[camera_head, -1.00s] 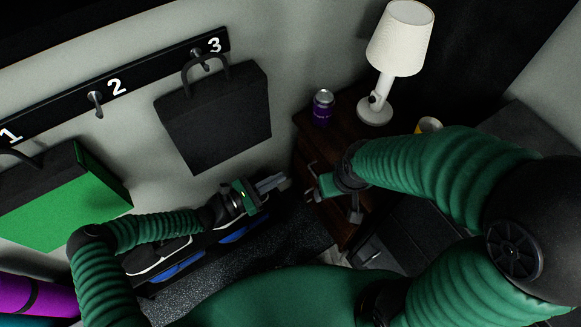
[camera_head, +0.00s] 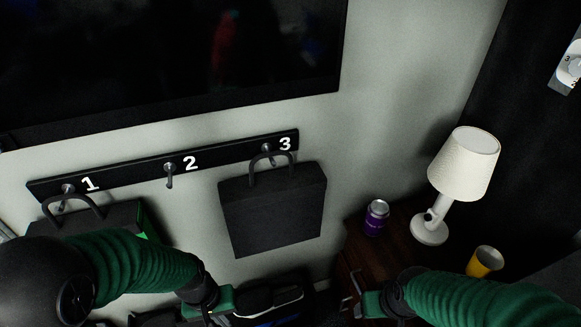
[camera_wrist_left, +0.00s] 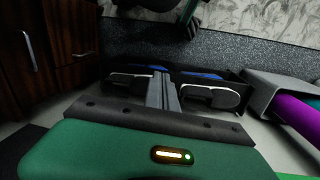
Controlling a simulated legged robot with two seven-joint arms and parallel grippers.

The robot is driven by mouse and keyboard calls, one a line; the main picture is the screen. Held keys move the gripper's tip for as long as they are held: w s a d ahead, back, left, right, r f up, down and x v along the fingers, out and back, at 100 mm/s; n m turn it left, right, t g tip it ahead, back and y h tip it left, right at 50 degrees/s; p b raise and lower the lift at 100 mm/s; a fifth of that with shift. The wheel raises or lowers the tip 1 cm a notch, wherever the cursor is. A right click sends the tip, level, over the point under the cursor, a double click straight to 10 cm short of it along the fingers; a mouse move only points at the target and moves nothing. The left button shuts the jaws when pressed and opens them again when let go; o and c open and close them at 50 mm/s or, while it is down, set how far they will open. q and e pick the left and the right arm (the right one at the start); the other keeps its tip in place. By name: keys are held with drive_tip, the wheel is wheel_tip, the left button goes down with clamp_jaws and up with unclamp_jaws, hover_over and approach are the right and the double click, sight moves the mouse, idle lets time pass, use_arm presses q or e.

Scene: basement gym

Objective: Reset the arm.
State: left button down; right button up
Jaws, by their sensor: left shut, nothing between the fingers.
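My left arm comes in from the left in the head view, low in front of the wall. My left gripper's green body shows at the bottom edge, with its fingers out of frame. In the left wrist view the left gripper (camera_wrist_left: 162,92) points ahead with its fingers together and nothing between them. My right arm comes in from the lower right.
Black bags hang at hook 1 and hook 3 (camera_head: 272,210); hook 2 (camera_head: 169,170) is empty. A wooden cabinet (camera_head: 400,222) carries a purple can (camera_head: 376,217), a white lamp (camera_head: 464,163) and a yellow cup (camera_head: 484,262). A purple roll (camera_wrist_left: 298,118) lies at right in the wrist view.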

use_arm(q)
drive_tip(key=a+r+m+t+p, duration=0.1)
drive_tip(key=a+r+p, duration=0.1)
drive_tip(key=r+p, duration=1)
drive_tip(key=a+r+m+t+y+p, duration=0.1)
drive_tip(key=a+r+p, duration=0.1)
drive_tip(key=r+p, duration=1)
wheel_tip(320, 180, up, 6)
drive_tip(key=shift+s+r+t+y+p, duration=0.2)
drive_tip(key=shift+r+t+y+p, duration=0.05)
drive_tip(key=shift+t+y+p, duration=0.05)
